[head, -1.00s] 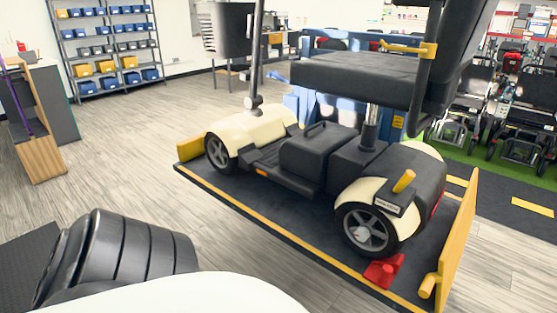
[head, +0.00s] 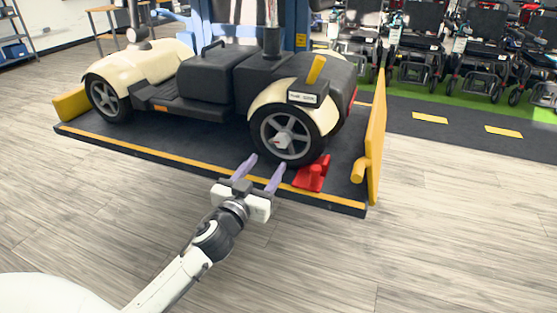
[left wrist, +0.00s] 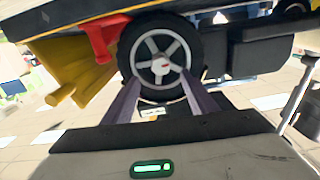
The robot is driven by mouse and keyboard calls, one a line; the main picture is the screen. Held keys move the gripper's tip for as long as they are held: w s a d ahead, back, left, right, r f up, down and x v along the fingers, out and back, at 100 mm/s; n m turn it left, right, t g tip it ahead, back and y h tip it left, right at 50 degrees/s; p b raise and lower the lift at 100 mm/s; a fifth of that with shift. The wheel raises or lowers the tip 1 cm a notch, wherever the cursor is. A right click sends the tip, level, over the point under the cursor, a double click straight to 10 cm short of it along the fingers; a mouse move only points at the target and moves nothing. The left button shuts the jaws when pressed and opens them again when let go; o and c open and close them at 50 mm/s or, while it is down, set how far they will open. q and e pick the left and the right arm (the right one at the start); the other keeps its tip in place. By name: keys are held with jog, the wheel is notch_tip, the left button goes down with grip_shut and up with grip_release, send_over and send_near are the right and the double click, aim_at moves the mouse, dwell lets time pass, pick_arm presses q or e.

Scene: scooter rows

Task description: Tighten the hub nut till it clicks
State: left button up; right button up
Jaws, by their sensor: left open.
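The scooter's rear wheel (head: 285,137) has a grey spoked rim with the hub nut (head: 284,141) at its centre, small and pale. In the left wrist view the wheel (left wrist: 188,60) appears upside down, ahead of the fingers, and the hub nut (left wrist: 161,67) shows a small red mark. My left gripper (head: 264,167) is open, its two purple fingers pointing at the wheel from in front of the platform edge. In the left wrist view the left gripper (left wrist: 158,84) has nothing between its fingers; they appear apart from the nut. My right gripper is not in view.
The scooter stands on a dark platform (head: 150,146) with a yellow edge line. A red chock (head: 312,176) sits against the rear wheel, and a yellow end plate (head: 376,140) rises at the right. Wheelchairs (head: 420,50) stand behind. The wood floor in front is clear.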

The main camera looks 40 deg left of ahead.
aim_at(280, 144)
pick_arm(q)
jog(key=b+x, duration=0.1)
jog(key=x, duration=0.9)
jog(key=shift+a+r, duration=0.15)
jog(key=c, duration=1.1)
